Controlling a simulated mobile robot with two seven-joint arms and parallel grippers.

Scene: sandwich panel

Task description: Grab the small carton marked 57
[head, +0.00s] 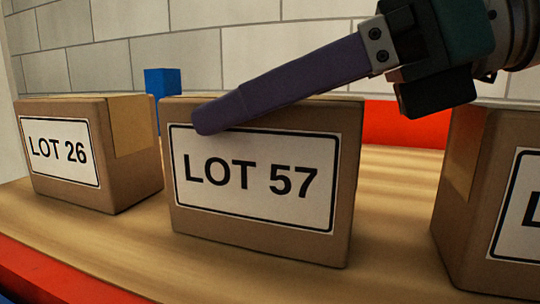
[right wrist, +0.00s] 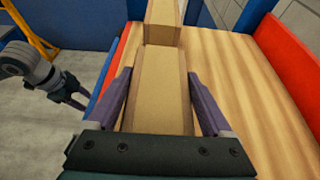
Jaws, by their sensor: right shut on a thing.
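The brown carton marked LOT 57 (head: 262,240) stands upright on a wooden surface, in the middle of the head view. My right gripper (right wrist: 163,95) is shut on it, with one purple finger on each side of the carton's top (right wrist: 158,85) in the right wrist view.
A carton marked LOT 26 (head: 140,170) stands left of it with a gap. Another carton (head: 465,190) stands at the right, its label cut off. A blue block (head: 163,84) and a red panel (head: 400,124) are behind. The wooden surface (head: 395,200) is bare between cartons.

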